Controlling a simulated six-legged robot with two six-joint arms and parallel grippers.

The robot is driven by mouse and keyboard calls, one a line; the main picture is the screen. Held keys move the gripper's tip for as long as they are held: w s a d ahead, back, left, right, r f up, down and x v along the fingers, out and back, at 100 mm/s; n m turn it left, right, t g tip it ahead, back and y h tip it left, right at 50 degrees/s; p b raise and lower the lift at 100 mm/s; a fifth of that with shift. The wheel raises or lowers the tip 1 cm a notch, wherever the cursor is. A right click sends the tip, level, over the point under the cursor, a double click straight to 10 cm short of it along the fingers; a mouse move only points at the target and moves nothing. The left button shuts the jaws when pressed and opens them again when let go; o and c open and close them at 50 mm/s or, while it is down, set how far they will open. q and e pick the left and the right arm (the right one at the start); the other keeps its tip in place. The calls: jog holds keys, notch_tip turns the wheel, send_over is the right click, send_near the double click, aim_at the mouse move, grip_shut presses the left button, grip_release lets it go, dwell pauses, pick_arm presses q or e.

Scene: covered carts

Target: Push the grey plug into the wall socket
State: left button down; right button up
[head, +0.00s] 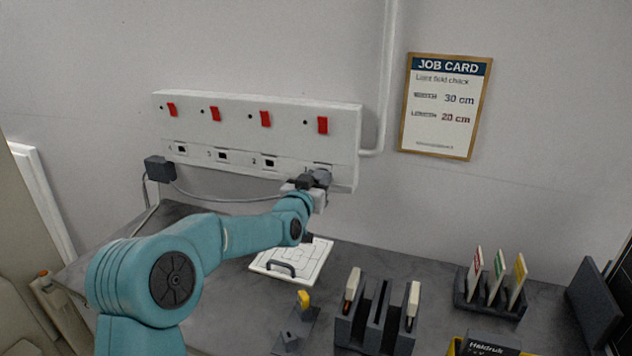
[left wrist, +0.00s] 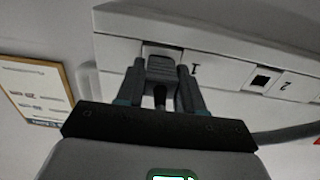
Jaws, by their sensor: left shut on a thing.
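The wall socket strip (head: 250,135) is a long white box on the wall with several red switches and small dark ports. The grey plug (head: 322,174) is at the strip's right end, at the port marked 1. My left gripper (head: 308,182) is shut on it. In the left wrist view the grey plug (left wrist: 160,70) sits between the two fingers of my left gripper (left wrist: 160,82), right at the face of the strip (left wrist: 215,78). I cannot tell how deep the plug sits. My right gripper is not in view.
A black adapter (head: 160,169) with a grey cable hangs at the strip's left end. On the grey bench lie a white board (head: 292,262), a dark rack (head: 378,318) and a card holder (head: 491,292). A job card (head: 446,107) hangs right of the conduit (head: 387,80).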

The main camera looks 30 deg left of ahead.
pick_arm(q)
jog(key=shift+w+a, duration=0.1)
jog(key=shift+w, duration=0.25)
jog(key=c, duration=1.1)
grip_release()
jog(key=shift+r, duration=0.1)
jog(key=o, duration=0.5)
jog(key=shift+w, duration=0.1)
jog(key=b+v, duration=0.4)
jog(key=v, duration=1.2)
jog(key=shift+s, duration=0.3)
